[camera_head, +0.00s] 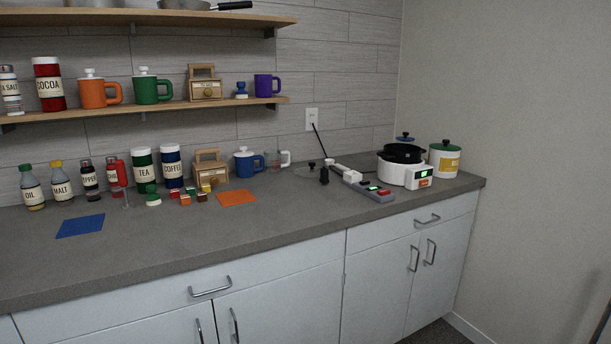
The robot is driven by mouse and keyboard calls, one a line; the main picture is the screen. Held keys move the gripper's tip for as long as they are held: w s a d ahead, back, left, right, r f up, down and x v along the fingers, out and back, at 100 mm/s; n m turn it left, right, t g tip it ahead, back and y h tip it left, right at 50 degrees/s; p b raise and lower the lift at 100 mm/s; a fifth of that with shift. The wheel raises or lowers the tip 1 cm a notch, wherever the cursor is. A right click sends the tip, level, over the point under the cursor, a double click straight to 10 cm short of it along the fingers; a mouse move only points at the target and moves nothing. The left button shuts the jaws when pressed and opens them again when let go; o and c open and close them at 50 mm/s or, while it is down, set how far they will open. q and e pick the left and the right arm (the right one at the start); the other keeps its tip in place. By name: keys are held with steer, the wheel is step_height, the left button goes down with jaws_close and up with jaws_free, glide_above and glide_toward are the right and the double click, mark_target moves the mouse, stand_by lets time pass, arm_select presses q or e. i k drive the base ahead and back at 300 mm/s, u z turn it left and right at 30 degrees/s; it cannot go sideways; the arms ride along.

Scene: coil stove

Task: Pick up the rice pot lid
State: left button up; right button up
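What looks like the rice pot lid (311,165) lies on the counter left of the cooker. It seems to be a clear, flat disc with a dark knob, and its outline is faint. A second small black object (324,176) stands at its front right edge; I cannot tell whether they touch. The white rice cooker (394,174) stands at the right end of the counter, with a black pot (402,153) on top and a green display on its front. Neither of my grippers shows in the view.
A power strip (376,193) with a white plug and cord lies between lid and cooker. A blue mug (247,162), a clear cup and an orange mat (237,197) are left of the lid. The front counter is clear.

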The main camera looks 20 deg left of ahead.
mark_target(311, 171)
steer(key=u, duration=0.2)
steer(key=i, duration=1.15)
steer(key=z, duration=0.3)
